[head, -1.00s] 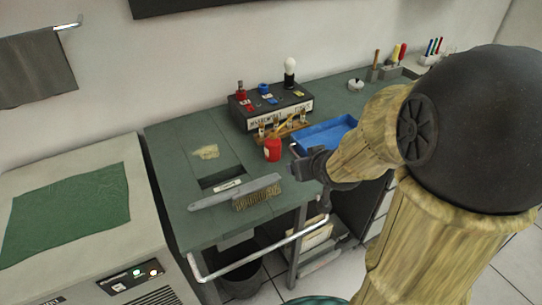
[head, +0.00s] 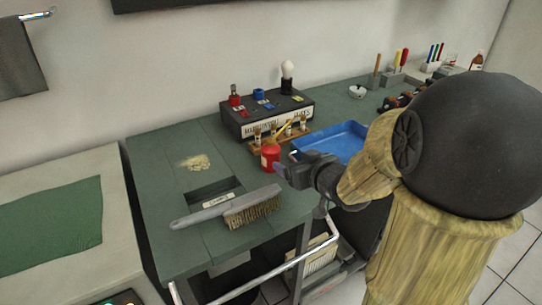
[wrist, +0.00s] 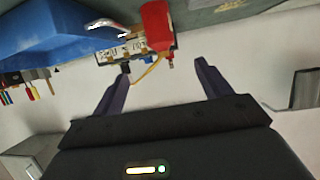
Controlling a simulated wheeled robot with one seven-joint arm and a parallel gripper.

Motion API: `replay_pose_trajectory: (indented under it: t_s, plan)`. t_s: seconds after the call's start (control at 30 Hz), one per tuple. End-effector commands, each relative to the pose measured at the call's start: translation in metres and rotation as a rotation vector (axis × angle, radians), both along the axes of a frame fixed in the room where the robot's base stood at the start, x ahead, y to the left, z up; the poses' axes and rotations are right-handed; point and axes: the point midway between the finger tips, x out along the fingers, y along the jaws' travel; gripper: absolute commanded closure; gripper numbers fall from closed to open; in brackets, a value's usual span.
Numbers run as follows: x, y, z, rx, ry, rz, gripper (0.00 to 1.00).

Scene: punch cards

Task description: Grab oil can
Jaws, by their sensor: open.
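The red oil can (head: 270,157) stands on the green workbench, in front of the black control box and left of the blue tray. A thin yellow spout appears to rise from it. My gripper (head: 283,171) is just right of and in front of the can in the head view, and partly overlaps its edge. In the wrist view the red can (wrist: 157,25) shows beyond the fingertips, towards the top. My gripper (wrist: 163,72) is open there, with nothing between its fingers. Whether a finger touches the can cannot be told.
The control box (head: 268,115) with a small rack of brass-coloured pieces (head: 262,141) stands close behind the can. The blue tray (head: 340,139) is to the right. A grey-handled brush (head: 250,208) lies in front, beside a slot in the bench (head: 160,215).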

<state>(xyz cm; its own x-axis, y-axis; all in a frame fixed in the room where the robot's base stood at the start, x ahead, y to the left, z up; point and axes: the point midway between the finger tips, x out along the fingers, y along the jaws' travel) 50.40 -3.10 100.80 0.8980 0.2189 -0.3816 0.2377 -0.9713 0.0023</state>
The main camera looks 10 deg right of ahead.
Motion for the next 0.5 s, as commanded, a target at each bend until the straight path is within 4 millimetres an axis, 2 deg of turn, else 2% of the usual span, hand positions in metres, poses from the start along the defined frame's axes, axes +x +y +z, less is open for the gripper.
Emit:
replay_pose_trajectory:
  t_s: [0.5]
  plan:
    - [0.014,0.005,0.003,0.026,0.002,0.018,0.23]
